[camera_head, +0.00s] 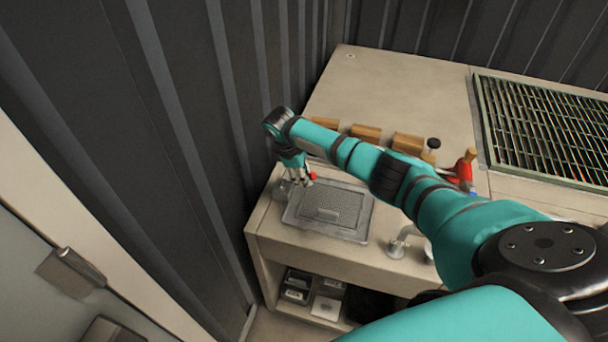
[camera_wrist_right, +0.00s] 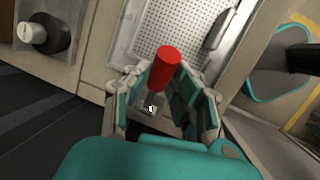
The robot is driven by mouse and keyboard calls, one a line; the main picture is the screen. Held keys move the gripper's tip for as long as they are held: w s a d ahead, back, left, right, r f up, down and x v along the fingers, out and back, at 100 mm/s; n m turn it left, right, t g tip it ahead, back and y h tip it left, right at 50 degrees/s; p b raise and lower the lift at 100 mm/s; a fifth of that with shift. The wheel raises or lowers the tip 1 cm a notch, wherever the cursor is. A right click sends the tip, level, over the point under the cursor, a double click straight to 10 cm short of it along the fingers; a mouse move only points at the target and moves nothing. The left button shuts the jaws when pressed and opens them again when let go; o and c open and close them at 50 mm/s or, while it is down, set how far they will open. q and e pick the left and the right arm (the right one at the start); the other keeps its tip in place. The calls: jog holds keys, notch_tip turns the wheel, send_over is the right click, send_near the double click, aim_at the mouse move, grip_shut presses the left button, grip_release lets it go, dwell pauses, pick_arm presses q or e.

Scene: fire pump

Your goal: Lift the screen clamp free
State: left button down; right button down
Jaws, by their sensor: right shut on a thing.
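The screen clamp (camera_wrist_right: 165,68) shows as a red cylinder with a small grey metal part below it, between the fingers of my right gripper (camera_wrist_right: 172,90). In the head view its red end (camera_head: 312,176) shows beside my right gripper (camera_head: 302,174), at the back left corner of the screen tray. The gripper is shut on the clamp. The perforated screen (camera_head: 340,207) lies in a grey tray (camera_head: 318,231) on the counter; it also shows in the wrist view (camera_wrist_right: 180,32). I cannot tell whether the clamp still touches the tray. My left gripper is not in view.
Wooden blocks (camera_head: 366,132), a black-capped item (camera_head: 433,144) and a red tool (camera_head: 463,169) stand behind my right arm. A metal stand (camera_head: 396,248) is right of the tray. A grate (camera_head: 545,125) lies far right. The ribbed wall (camera_head: 200,150) is close on the left.

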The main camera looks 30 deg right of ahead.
jog(key=c, duration=1.1)
grip_release()
jog(key=v, duration=1.2)
